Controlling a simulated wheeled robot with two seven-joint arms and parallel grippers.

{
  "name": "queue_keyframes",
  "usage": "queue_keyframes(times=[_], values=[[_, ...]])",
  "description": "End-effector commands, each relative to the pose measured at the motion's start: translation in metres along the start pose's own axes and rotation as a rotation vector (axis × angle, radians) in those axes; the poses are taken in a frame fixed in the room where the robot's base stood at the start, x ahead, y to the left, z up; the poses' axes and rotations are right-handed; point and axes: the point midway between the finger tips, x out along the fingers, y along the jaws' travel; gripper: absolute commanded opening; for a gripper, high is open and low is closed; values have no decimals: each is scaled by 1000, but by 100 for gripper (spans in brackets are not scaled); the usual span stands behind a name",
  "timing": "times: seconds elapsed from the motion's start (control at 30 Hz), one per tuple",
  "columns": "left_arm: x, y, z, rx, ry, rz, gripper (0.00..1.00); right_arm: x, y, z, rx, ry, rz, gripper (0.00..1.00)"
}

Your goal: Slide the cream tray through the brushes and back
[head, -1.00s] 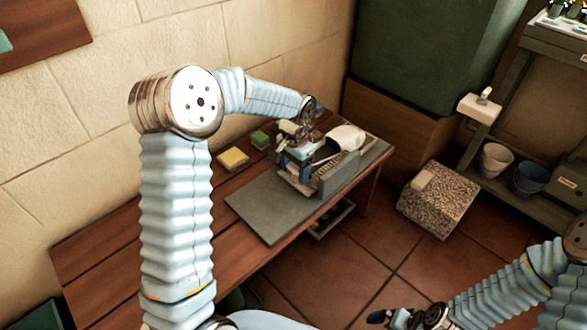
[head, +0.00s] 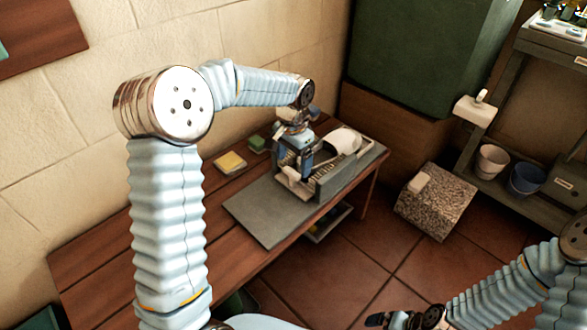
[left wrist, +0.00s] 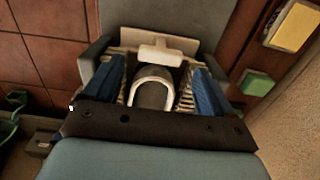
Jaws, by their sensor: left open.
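The cream tray (left wrist: 128,37) shows in the left wrist view as a pale plate with a raised cream grip block (left wrist: 160,54). Part of it shows in the head view (head: 293,184), at the near end of the grey brush fixture (head: 340,174). My left gripper (left wrist: 158,72) is open, its blue fingers on either side of the grip block with gaps between. Pale bristle rows (left wrist: 186,93) show beside the fingers. A cream arch (left wrist: 154,74) stands between them. My right gripper (head: 398,319) is low in the head view, its jaw opening unclear.
The fixture stands on a grey board (head: 262,212) on the wooden table (head: 110,250). A yellow sponge (head: 229,162) and a green block (head: 256,143) lie by the wall. The board's near part is clear. A speckled block (head: 437,205) stands on the floor.

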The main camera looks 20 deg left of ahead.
Motion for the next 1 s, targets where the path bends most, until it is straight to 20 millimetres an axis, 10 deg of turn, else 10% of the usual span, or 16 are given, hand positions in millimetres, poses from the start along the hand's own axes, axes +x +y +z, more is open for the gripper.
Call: queue_keyframes(times=[0.4, 1.0], values=[[-83, 0, -1, 1, 3, 0, 85, -8, -6, 2, -4, -5, -4, 100], [-71, 1, 2, 2, -3, -3, 85, 19, 12, -2, 6, 8, 6, 100]])
